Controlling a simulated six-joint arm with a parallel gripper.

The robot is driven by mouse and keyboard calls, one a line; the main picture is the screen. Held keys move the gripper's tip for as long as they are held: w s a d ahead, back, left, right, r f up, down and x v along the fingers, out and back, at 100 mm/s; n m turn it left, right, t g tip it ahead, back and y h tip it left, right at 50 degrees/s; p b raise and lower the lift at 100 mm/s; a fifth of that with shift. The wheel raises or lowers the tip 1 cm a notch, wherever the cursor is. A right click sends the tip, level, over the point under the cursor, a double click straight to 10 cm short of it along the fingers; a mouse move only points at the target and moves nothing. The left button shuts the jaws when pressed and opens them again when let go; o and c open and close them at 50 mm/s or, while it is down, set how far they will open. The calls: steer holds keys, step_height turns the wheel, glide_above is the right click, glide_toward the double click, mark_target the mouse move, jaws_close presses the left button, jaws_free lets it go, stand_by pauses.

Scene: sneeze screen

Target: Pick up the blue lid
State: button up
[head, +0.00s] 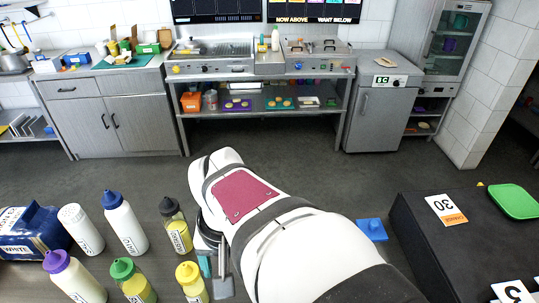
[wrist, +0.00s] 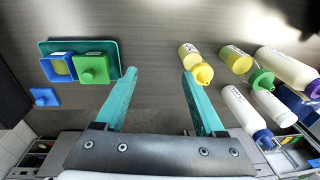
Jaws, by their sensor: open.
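The blue lid (head: 371,229) is a flat square with a round knob on top, lying on the dark surface right of my arm in the head view. In the wrist view the blue lid (wrist: 45,97) lies at the far left, below a teal tray (wrist: 45,45) and apart from it. My gripper (wrist: 160,75) is open, with teal fingers spread and nothing between them. It is well to the right of the lid in the wrist view. In the head view my arm mostly hides the gripper; only part of a teal finger shows.
The tray holds an open blue container (wrist: 58,68) and a container with a green lid (wrist: 92,68). A yellow-capped bottle (wrist: 190,58) is close to my right-hand finger. Several more bottles crowd the right. A black box (head: 450,260) stands right of the lid in the head view.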

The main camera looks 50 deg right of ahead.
steer(key=w+d+m+h, duration=0.1)
steer(key=w+d+m, duration=0.15)
steer(key=d, duration=1.05)
steer(key=m+g+h, duration=0.1)
steer(key=m+h, duration=0.3)
steer(key=m, duration=0.2)
glide_toward(375, 222)
steer(key=shift+y, duration=0.3)
steer(key=x, duration=0.8)
steer(key=shift+d+f, duration=0.15)
steer(key=shift+d, duration=0.1)
jaws_close()
